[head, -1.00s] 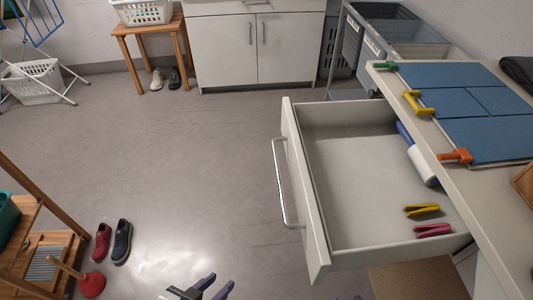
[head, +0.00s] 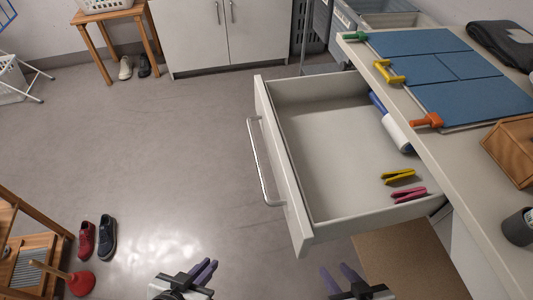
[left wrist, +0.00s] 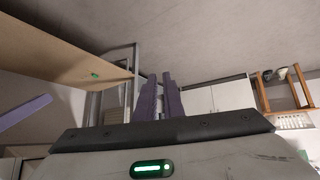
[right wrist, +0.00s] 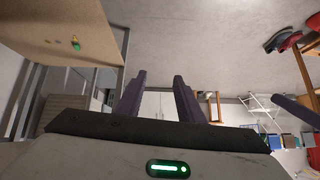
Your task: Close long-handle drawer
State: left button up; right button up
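The long-handle drawer (head: 297,217) is pulled far out from under the counter, its front facing left in the head view. Its long metal bar handle (head: 258,160) runs along the front. Inside lie a yellow clothespin (head: 398,176), a pink clothespin (head: 408,195) and a white-and-blue roller (head: 396,131). My left gripper (head: 206,270) is low at the bottom of the head view, left of the drawer front and apart from it. Its purple fingers look close together with a narrow gap. My right gripper (head: 342,277) is below the drawer's near corner, fingers parted and empty.
The counter (head: 444,181) carries a blue folding board (head: 440,70), colored clamps, a wooden box (head: 511,150) and a dark cup (head: 518,227). Red and dark shoes (head: 107,238) and a plunger (head: 79,283) are at lower left. The floor left of the drawer is clear.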

aim_at(329, 148)
jog(key=z, duration=0.55)
jog(key=k, duration=1.3)
jog(key=u, duration=0.15)
jog(key=i, duration=0.6)
jog(key=u, duration=0.6)
jog(key=i, duration=0.9)
jog(key=z, duration=0.3)
